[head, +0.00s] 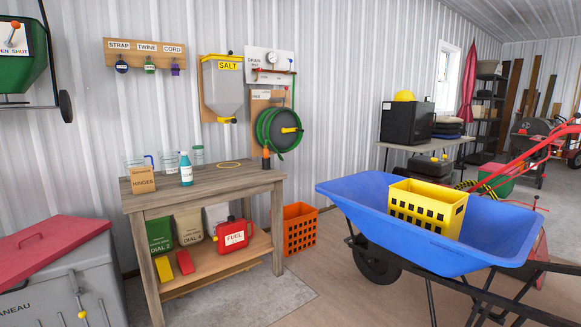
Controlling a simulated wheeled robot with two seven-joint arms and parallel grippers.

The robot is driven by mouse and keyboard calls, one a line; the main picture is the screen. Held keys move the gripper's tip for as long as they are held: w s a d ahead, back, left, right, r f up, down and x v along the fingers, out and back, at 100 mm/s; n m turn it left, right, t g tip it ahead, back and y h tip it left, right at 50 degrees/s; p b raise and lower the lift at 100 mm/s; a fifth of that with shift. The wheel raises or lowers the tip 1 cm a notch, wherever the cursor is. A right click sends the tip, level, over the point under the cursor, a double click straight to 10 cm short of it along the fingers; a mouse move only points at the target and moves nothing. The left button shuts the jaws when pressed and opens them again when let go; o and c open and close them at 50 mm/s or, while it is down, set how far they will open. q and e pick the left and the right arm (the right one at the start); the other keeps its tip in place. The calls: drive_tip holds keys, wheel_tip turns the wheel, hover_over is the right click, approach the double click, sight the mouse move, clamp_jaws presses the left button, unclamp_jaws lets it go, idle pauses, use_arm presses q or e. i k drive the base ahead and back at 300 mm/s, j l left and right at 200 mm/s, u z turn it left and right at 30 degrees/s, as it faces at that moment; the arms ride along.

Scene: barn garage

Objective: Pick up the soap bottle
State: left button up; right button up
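The soap bottle looks to be the small teal bottle (186,171) with a white cap and a pale label. It stands upright on the top of the wooden workbench (235,179), left of the middle. The print on its label is too small to read. A wooden box marked HINGES (143,181) stands to its left, and clear containers (198,155) stand behind it. Neither of my grippers shows in the head view.
A blue wheelbarrow (370,207) holding a yellow crate (430,207) stands at the right. A grey chest with a red lid (50,250) is at the lower left. An orange crate (300,229) sits beside the bench. Floor (330,285) is open in front of the bench.

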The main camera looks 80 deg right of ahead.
sight(185, 166)
drive_tip(key=z, duration=1.85)
drive_tip(key=i+l+z, duration=0.1)
drive_tip(key=i, duration=3.1)
